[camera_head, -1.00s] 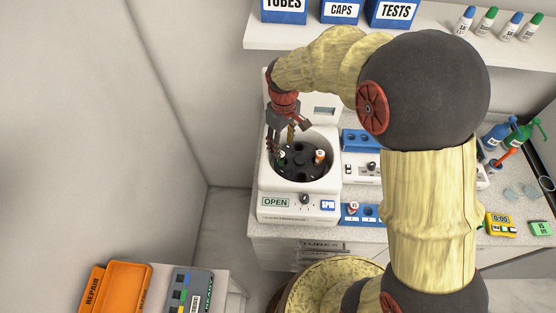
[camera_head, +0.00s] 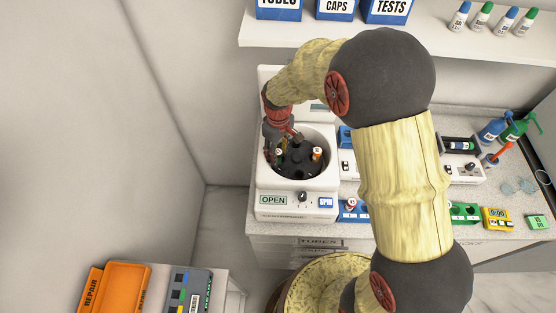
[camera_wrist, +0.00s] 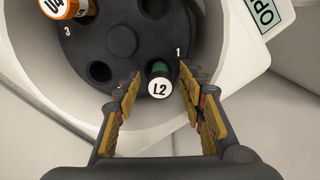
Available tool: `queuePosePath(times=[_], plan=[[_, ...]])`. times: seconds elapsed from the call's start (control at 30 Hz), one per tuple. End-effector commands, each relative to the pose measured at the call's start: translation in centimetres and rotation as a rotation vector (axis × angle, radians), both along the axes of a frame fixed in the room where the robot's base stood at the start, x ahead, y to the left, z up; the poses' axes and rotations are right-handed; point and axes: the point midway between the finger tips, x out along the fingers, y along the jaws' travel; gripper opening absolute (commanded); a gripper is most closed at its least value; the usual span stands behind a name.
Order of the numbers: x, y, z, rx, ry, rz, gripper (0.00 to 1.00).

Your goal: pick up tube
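The open centrifuge (camera_head: 268,205) stands on the counter with its dark round rotor (camera_head: 300,166) showing. A green tube labelled L2 (camera_wrist: 160,80) sits in a rotor hole by the mark 1. An orange-capped tube labelled U4 (camera_wrist: 62,8) sits in a hole by the mark 3; it also shows in the head view (camera_head: 317,153). My gripper (camera_wrist: 157,97) is open in the wrist view, with one finger on each side of the L2 tube and gaps on both sides. In the head view my gripper (camera_head: 277,158) is at the bowl's left side.
A shelf (camera_head: 400,40) with blue boxes and several capped bottles hangs above the counter. Blue and green racks (camera_head: 465,213), a yellow timer (camera_head: 496,218) and spray bottles (camera_head: 493,130) stand on the right. An orange tray (camera_head: 125,285) is at lower left.

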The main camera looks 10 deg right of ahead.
Motion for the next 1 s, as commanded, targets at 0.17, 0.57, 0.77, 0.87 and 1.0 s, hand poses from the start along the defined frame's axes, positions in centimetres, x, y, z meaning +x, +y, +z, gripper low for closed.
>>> queuePosePath(times=[0.17, 0.57, 0.77, 0.87, 1.0], plan=[[0.0, 0.0, 0.0, 0.000, 0.000, 0.000, 0.28], [0.0, 0.0, 0.0, 0.000, 0.000, 0.000, 0.05], [0.0, 0.0, 0.0, 0.000, 0.000, 0.000, 0.04], [0.0, 0.0, 0.4, 0.000, -0.001, 0.000, 0.04], [0.1, 0.0, 2.1, 0.000, -0.004, 0.000, 0.04]])
